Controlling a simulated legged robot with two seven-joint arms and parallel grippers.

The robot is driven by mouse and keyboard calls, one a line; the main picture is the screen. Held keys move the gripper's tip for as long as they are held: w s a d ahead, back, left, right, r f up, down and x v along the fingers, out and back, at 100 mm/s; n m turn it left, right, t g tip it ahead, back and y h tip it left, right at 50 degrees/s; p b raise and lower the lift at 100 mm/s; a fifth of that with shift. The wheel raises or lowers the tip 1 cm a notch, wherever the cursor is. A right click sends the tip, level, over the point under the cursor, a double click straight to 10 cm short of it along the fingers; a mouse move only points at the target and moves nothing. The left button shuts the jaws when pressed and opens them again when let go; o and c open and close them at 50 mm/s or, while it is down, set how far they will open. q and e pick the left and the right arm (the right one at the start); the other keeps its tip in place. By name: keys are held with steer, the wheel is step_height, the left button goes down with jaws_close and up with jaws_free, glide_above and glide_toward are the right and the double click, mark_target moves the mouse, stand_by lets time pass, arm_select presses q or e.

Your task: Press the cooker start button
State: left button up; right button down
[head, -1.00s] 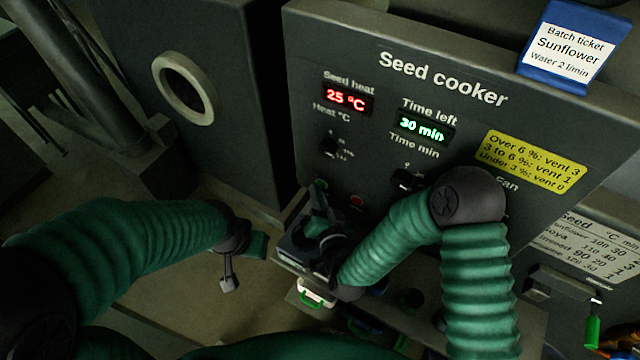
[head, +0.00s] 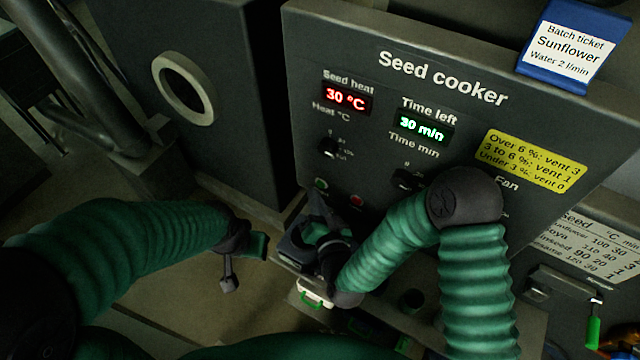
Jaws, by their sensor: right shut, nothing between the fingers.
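The seed cooker (head: 445,110) is a dark panel with a red "30 °C" seed heat display (head: 347,97) and a green "30 min" time left display (head: 424,128). A small green button (head: 321,184) and a small red button (head: 356,200) sit low on the panel; neither has a readable label. My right gripper (head: 316,232) is shut and empty, just below the two buttons and apart from them. My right arm covers the lower right of the panel. My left gripper (head: 244,262) hangs at the lower left, away from the panel; its finger opening is unclear.
A heat knob (head: 328,149) and a time knob (head: 404,179) are on the panel. A blue batch ticket holder (head: 570,48) reads Sunflower, Water 2 l/min. A yellow vent note (head: 531,160) is at right. A dark box with a round ring (head: 183,88) stands at left.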

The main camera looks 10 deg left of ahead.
steer(key=s, duration=0.1)
steer(key=s+a, duration=0.1)
steer(key=s, duration=0.1)
steer(key=s+a, duration=0.1)
steer(key=shift+s, duration=0.3)
stand_by(0.8)
steer(key=w+d+f+n+g+h, duration=0.2)
steer(key=d+n+g+h, duration=0.3)
steer(key=d, duration=0.7)
steer(key=s+d+r+m+g+h, duration=0.1)
steer(key=s+d+r+m+g, duration=0.1)
steer(key=s+d+g, duration=0.5)
steer(key=s+d, duration=0.6)
steer(key=d, duration=0.4)
steer(key=shift+s+d+r, duration=0.15)
steer(key=shift+d+r, duration=0.05)
